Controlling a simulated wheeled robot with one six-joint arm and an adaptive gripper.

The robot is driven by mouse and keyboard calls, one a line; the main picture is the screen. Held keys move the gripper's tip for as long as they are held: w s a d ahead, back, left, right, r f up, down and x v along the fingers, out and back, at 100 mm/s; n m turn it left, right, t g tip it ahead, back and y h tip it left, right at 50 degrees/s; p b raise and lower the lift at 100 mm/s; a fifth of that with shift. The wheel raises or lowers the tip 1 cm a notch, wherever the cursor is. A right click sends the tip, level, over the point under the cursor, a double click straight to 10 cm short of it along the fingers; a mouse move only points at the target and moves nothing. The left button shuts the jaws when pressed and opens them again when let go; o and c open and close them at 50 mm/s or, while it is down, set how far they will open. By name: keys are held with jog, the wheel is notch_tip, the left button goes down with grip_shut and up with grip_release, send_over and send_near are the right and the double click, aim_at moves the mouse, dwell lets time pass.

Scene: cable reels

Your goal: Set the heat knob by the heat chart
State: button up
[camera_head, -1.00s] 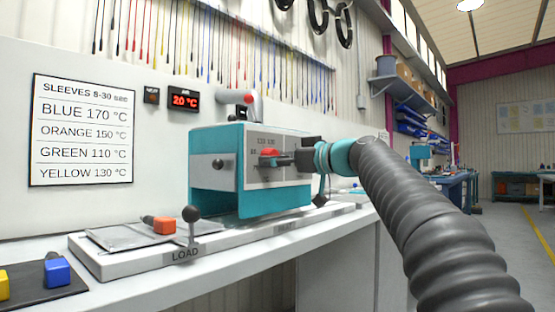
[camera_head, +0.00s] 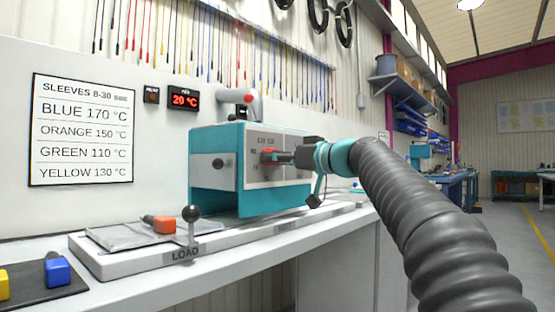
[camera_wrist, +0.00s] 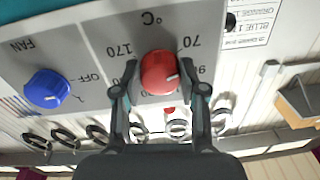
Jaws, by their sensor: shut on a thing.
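The red heat knob (camera_wrist: 159,72) sits on the grey panel of the teal heater (camera_head: 215,203). My gripper (camera_wrist: 160,86) is shut on it, one finger on each side. In the wrist view the knob's pale pointer line points to the right, toward the 70–90 side of the °C scale. In the head view my gripper (camera_head: 279,157) partly hides the knob. The heat chart (camera_head: 83,130) on the wall reads blue 170, orange 150, green 110, yellow 130 °C. The red display (camera_head: 185,99) reads 20 °C.
A blue fan knob (camera_wrist: 47,88) is beside the heat knob. An orange piece (camera_head: 163,225) lies on the tray by the LOAD lever (camera_head: 191,214). Blue (camera_head: 58,272) and yellow pieces lie on a dark mat at the front left.

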jog(key=shift+r+n+t+h+p, duration=0.15)
jog(key=shift+n+p, duration=2.1)
jog(key=shift+n, duration=3.5)
jog(key=shift+r+n+t+h+p, duration=0.2)
jog(key=shift+n+p, duration=2.05)
jog(key=shift+n, duration=3.45)
jog(key=shift+n+t+h+p, duration=0.2)
jog(key=shift+n+p, duration=2.05)
jog(key=shift+n, duration=3.5)
jog(key=o, duration=1.1)
jog(key=shift+o, duration=0.2)
